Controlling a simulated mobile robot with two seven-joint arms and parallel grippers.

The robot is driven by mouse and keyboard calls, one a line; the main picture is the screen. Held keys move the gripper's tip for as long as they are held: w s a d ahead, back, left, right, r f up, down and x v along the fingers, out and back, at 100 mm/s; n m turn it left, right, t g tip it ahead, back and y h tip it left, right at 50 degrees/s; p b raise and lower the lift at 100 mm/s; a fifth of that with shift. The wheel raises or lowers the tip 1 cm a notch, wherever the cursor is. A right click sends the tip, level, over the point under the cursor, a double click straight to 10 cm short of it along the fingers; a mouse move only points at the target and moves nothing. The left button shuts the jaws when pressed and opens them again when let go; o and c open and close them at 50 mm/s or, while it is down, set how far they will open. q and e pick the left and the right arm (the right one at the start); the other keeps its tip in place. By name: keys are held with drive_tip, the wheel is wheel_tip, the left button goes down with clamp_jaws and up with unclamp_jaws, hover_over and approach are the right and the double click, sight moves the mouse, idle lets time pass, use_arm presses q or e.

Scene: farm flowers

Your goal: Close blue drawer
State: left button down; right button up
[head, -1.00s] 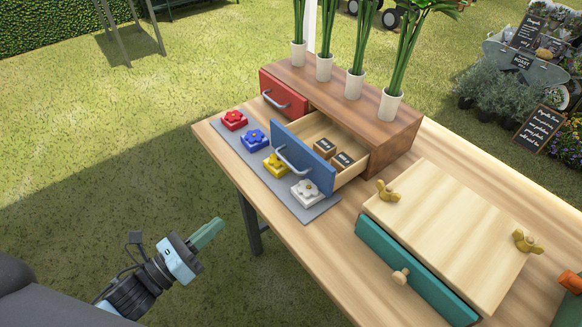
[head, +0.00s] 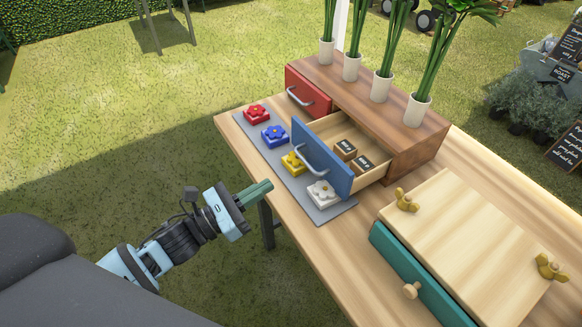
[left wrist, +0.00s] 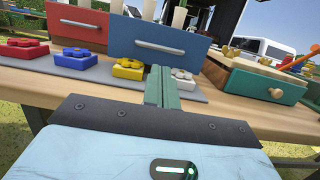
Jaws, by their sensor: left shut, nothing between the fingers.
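The blue drawer (head: 323,157) is pulled out of the wooden cabinet (head: 420,150) on the table, with small dark-labelled blocks (head: 354,157) inside. Its front and grey handle also show in the left wrist view (left wrist: 160,36). My left gripper (head: 256,193) is shut and empty. It is off the table's front edge, in front of the blue drawer and apart from it. In the left wrist view its fingers (left wrist: 162,88) point toward the area below the drawer front, near the yellow and white flower blocks. My right gripper is not in view.
A red drawer (head: 308,88) sits left of the blue one. Red, blue, yellow (head: 293,162) and white (head: 322,194) flower blocks lie on a grey mat before the drawers. Several potted plants stand on the cabinet. A box with a teal drawer (head: 415,275) stands at right.

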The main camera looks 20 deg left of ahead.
use_arm(q)
drive_tip(key=p, duration=0.1)
approach(316, 157)
drive_tip(key=shift+w+d+r, duration=0.35)
drive_tip(key=shift+w+d, duration=0.2)
drive_tip(key=shift+w, duration=0.05)
drive_tip(key=shift+w+d+r, duration=0.35)
drive_tip(key=shift+w+d, duration=0.15)
drive_tip(key=shift+w, duration=0.15)
drive_tip(key=shift+w+d, duration=0.1)
drive_tip(key=x, duration=0.3)
drive_tip(key=shift+f+b, duration=0.35)
drive_tip(key=shift+b, duration=0.05)
drive_tip(key=shift+w+d, duration=0.25)
drive_tip(key=shift+w, duration=0.1)
drive_tip(key=shift+r, duration=0.1)
drive_tip(key=shift+a, duration=0.15)
